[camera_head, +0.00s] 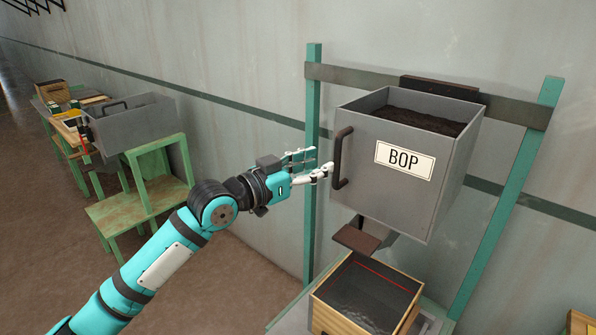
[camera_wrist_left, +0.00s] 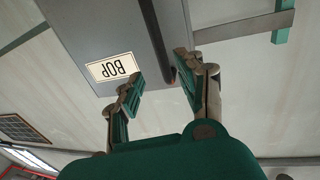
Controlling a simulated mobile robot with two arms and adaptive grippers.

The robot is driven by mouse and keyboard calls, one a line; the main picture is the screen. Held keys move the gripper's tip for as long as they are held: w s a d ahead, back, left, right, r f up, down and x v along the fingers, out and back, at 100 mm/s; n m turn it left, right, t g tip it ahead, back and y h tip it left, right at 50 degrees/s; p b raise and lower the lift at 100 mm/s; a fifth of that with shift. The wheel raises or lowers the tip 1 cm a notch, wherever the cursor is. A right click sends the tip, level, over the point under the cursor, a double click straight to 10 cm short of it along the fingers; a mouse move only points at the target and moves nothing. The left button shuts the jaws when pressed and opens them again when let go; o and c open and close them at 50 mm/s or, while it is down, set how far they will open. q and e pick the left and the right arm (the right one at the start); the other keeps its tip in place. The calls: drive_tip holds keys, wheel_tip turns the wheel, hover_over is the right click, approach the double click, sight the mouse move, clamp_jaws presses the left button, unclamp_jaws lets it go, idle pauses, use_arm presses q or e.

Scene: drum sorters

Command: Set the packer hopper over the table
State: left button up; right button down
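A grey hopper (camera_head: 395,175) with a white BOP label hangs on a green upright frame and is filled with dark granular material. Its dark handle (camera_head: 339,158) is on the left part of its front. The hopper also shows in the left wrist view (camera_wrist_left: 90,28), its label upside down. My left gripper (camera_head: 318,164) is just left of the handle. In the left wrist view its fingers (camera_wrist_left: 160,68) are apart, with the handle (camera_wrist_left: 153,35) running between or just beyond their tips; contact cannot be told. My right gripper is out of view. None of the visible labels says packer.
A wooden box (camera_head: 350,292) with a dark inside stands below the hopper, under a brown chute (camera_head: 357,239). Another grey hopper (camera_head: 140,122) sits on a green stand (camera_head: 162,170) at left, near a cluttered table. Brown floor lies open between.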

use_arm(q)
drive_tip(key=v, duration=0.5)
drive_tip(key=shift+d, duration=0.1)
